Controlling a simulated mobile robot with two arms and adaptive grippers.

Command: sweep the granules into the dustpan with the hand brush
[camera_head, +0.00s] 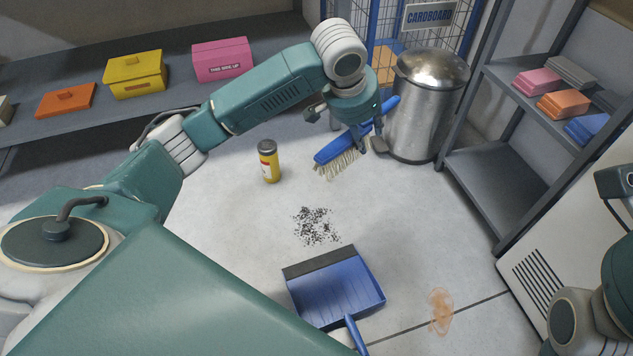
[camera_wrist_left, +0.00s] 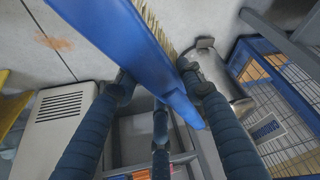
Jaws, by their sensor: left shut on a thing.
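The blue hand brush (camera_head: 332,151) with pale bristles is in my left gripper (camera_head: 364,127), held above the floor beyond the granules. In the left wrist view my gripper's fingers (camera_wrist_left: 158,92) close around the blue brush (camera_wrist_left: 125,40), with bristles along one edge. The dark granules (camera_head: 316,226) lie in a loose patch on the floor, nearer me than the brush. The blue dustpan (camera_head: 336,290) lies just below the patch in the head view, its dark front lip facing the granules. My right gripper does not show.
A yellow canister (camera_head: 269,161) stands left of the brush. A steel bin (camera_head: 425,105) stands close behind my left gripper, before a blue wire cage (camera_head: 465,20). A grey shelf (camera_head: 500,185) stands at right. An orange stain (camera_head: 440,310) marks the floor right of the dustpan.

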